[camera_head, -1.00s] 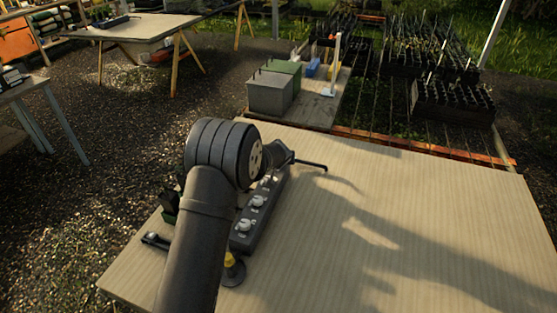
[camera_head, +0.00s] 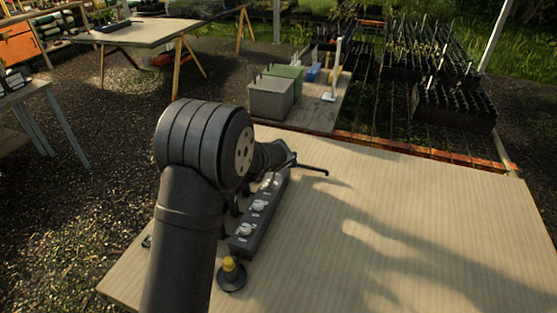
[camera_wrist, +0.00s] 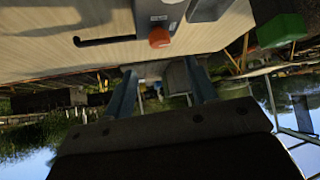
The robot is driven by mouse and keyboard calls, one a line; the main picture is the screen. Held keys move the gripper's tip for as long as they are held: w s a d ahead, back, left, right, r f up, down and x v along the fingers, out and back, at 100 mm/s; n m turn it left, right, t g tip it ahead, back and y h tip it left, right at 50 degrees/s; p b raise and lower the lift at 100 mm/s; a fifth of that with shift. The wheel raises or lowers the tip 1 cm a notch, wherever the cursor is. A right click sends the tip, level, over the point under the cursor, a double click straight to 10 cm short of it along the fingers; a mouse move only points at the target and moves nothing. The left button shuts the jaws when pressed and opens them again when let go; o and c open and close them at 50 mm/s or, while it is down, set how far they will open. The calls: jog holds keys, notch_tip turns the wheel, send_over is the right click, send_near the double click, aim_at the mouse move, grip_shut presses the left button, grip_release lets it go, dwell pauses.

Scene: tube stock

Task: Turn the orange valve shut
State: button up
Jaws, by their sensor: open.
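The orange valve (camera_wrist: 159,38) shows in the wrist view as a small orange knob at the end of a grey-and-dark fixture above the tabletop. It is hidden in the head view, behind my arm. My gripper (camera_wrist: 160,78) is open, its two fingers well apart with nothing between them. In the wrist picture the orange knob lies just above the gap between the fingertips, apart from both. In the head view my gripper is hidden by my arm. A dark block with several white knobs (camera_head: 258,206) lies on the table beside my arm.
A thin black rod (camera_head: 313,169) sticks out past the block's far end. A yellow-topped round post (camera_head: 230,270) stands at its near end. A green block (camera_wrist: 284,29) is at the wrist view's upper right. The right part of the table (camera_head: 440,230) is clear.

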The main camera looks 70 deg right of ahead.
jog(key=v, duration=0.9)
jog(key=w+d+r+m+g+y, duration=0.4)
jog(key=w+d+m+g+y, duration=0.15)
jog(key=w+m, duration=0.3)
jog(key=shift+m+t+h, duration=0.25)
jog(key=shift+t+h, duration=0.1)
jog(key=shift+h, duration=0.1)
jog(key=x, duration=1.7)
jog(key=shift+s+d+f, duration=0.1)
jog(key=shift+s+d, duration=0.35)
